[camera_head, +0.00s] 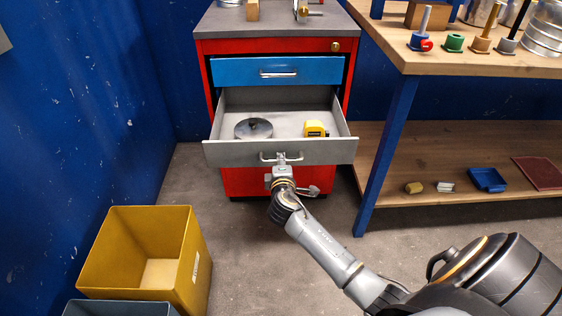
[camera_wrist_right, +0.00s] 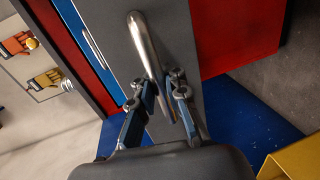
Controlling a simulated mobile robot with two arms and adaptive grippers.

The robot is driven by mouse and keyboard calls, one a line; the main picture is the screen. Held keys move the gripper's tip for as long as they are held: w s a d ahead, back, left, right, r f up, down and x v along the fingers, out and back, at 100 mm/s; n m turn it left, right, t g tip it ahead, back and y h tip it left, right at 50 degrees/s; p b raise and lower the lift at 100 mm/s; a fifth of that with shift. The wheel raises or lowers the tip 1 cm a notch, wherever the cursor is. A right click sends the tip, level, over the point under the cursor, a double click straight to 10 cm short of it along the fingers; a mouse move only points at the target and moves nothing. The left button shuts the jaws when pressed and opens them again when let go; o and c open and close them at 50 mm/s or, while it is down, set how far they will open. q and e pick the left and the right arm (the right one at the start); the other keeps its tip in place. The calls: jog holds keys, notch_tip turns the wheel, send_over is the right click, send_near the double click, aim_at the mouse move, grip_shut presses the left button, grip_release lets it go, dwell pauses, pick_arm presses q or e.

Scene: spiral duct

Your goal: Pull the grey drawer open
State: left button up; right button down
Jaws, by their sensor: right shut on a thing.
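The grey drawer (camera_head: 330,152) stands pulled out of the red cabinet (camera_head: 240,182), its inside showing from above. Its bar handle (camera_head: 298,158) is on the front face. My right gripper (camera_head: 281,161) reaches up to the drawer front and is shut on the handle. In the right wrist view the metal handle (camera_wrist_right: 146,42) runs down between the fingers of the right gripper (camera_wrist_right: 164,88), in front of the grey drawer front (camera_wrist_right: 186,45). A grey disc (camera_head: 253,128) and a yellow tape measure (camera_head: 315,129) lie inside the drawer. My left gripper is not in view.
The blue drawer (camera_head: 310,70) above is closed. A workbench (camera_head: 450,60) with a blue leg (camera_head: 385,150) and a low shelf (camera_head: 450,145) stands at right. A yellow bin (camera_head: 125,270) is on the floor at lower left. Floor in front of the cabinet is clear.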

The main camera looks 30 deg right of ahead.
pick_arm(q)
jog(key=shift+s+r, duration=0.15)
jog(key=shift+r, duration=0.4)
pick_arm(e)
jog(key=shift+w+d+r, duration=0.1)
jog(key=shift+w+d, duration=0.2)
jog(key=shift+w, duration=0.25)
jog(key=shift+w+d, duration=0.3)
jog(key=shift+w, duration=0.25)
jog(key=c, duration=1.6)
grip_release()
jog(key=shift+c, duration=0.2)
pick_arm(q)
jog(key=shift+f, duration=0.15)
pick_arm(e)
jog(key=v, duration=1.2)
